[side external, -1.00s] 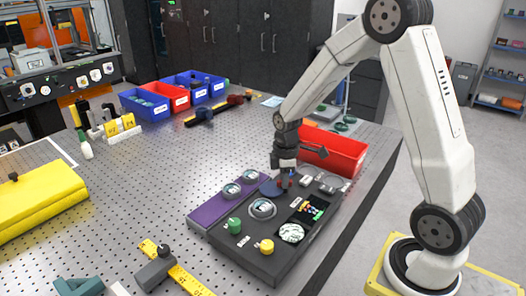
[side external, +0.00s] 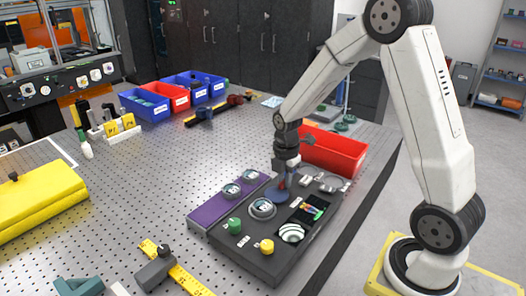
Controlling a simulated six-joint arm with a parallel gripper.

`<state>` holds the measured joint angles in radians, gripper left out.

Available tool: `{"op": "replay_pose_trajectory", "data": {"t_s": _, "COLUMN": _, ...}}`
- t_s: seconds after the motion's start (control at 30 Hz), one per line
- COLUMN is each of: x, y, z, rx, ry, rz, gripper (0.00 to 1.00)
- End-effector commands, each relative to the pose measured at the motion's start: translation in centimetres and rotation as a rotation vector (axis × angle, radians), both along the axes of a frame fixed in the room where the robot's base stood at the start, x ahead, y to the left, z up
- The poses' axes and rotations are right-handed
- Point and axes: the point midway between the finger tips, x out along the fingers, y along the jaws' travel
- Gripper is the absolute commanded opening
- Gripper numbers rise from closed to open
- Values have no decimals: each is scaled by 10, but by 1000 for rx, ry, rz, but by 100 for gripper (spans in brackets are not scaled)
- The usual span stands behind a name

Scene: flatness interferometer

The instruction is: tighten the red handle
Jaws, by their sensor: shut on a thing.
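My gripper (side external: 284,184) points down at the far part of the dark instrument base (side external: 247,256), shut on the red handle (side external: 281,185). Only a little red shows between the fingers; most of the handle is hidden. A green knob (side external: 234,225) and a yellow knob (side external: 266,246) stand at the near end of the base. A round window (side external: 291,233) beside them shows broad curved light and dark bands. A ringed lens (side external: 262,208) sits between the green knob and my gripper.
A purple strip (side external: 213,208) with two round optics lies along the base's left side. A red bin (side external: 334,152) stands close behind my gripper. A yellow ruler (side external: 188,281) lies in front.

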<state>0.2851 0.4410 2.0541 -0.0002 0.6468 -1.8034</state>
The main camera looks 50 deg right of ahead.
Motion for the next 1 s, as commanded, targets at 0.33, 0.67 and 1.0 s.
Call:
{"op": "replay_pose_trajectory", "data": {"t_s": 0.33, "x": 1, "y": -1, "z": 1, "rx": -1, "ry": -2, "rz": 22, "gripper": 0}}
{"op": "replay_pose_trajectory", "data": {"t_s": 0.67, "x": 0, "y": -1, "z": 0, "rx": -1, "ry": -2, "rz": 21, "gripper": 54}}
{"op": "replay_pose_trajectory", "data": {"t_s": 1.0, "x": 0, "y": 0, "z": 2, "rx": 0, "ry": -1, "rz": 21, "gripper": 54}}
